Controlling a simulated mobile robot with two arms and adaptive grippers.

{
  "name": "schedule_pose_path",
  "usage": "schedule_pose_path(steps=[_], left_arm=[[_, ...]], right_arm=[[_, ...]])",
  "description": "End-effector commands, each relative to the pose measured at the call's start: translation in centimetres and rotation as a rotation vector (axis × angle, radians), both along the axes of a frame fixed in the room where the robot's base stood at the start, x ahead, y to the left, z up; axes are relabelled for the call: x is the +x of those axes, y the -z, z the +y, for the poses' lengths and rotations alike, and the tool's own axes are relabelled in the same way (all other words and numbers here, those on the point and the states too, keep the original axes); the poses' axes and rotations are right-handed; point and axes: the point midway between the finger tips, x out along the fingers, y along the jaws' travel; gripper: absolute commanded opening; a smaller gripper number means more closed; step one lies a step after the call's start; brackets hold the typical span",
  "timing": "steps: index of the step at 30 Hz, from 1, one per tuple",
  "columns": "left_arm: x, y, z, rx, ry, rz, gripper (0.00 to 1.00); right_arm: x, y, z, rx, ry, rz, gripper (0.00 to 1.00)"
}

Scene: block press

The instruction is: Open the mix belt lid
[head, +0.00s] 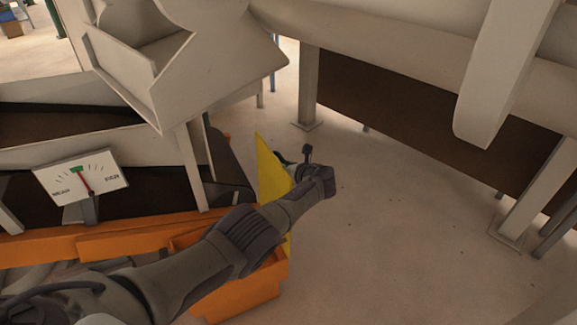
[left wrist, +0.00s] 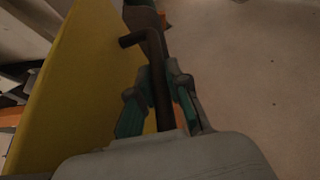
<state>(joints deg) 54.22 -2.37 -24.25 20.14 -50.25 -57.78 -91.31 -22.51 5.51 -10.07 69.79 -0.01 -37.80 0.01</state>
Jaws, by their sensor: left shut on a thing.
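The yellow lid panel (head: 270,172) stands up steeply at the end of the orange-framed machine. It also fills the left side of the left wrist view (left wrist: 75,85). A dark bent handle bar (left wrist: 159,80) sticks out from the lid side. My left gripper (head: 283,160) is beside the lid, partly hidden behind the lid and my wrist. In the left wrist view its teal-padded fingers are closed around the handle bar. My right gripper is not in view.
A gauge (head: 80,177) with a red needle stands at the left by the orange frame (head: 130,240). A pale chute (head: 150,60) hangs above. A large pale structure on posts (head: 309,85) stands at the right. The floor (head: 400,220) between is clear.

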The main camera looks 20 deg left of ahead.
Motion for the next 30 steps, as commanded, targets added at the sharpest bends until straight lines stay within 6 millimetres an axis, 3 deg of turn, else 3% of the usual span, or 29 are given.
schedule_pose_path(steps=[8, 9, 13, 30], left_arm=[[0.0, 0.1, 0.0, -0.003, 0.000, 0.001, 0.00], [0.0, 0.1, 0.0, -0.003, 0.000, 0.001, 0.19], [0.0, 0.1, 0.0, -0.003, 0.000, 0.001, 0.41], [-0.7, -0.4, -1.1, -0.002, 0.001, -0.004, 0.41]], right_arm=[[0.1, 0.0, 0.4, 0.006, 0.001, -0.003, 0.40], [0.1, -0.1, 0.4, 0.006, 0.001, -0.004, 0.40], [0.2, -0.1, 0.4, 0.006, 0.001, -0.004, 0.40], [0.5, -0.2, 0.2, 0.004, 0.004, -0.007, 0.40]])
